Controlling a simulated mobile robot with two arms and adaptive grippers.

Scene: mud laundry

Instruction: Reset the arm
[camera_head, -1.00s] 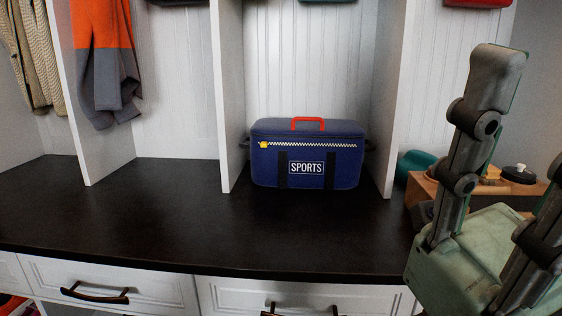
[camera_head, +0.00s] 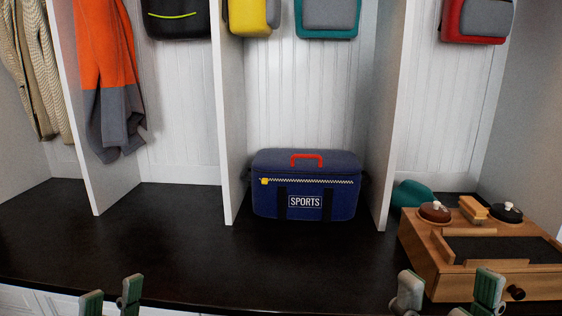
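My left gripper (camera_head: 111,300) shows only its two fingertips at the bottom left edge, in front of the bench. The tips stand apart with nothing between them. My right gripper (camera_head: 448,299) shows its fingertips at the bottom right, in front of the wooden box. Its tips are wider apart and nothing is between them. The rest of both arms is below the picture. A blue sports bag (camera_head: 305,187) with a red handle and yellow zip pull stands upright on the dark bench top (camera_head: 180,245), well clear of both grippers.
A wooden box (camera_head: 420,262) with brushes and round tins stands at the bench's right end, a teal item (camera_head: 410,194) behind it. White dividers (camera_head: 220,120) split the bench. An orange and grey jacket (camera_head: 105,70) hangs at left; several bags hang above.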

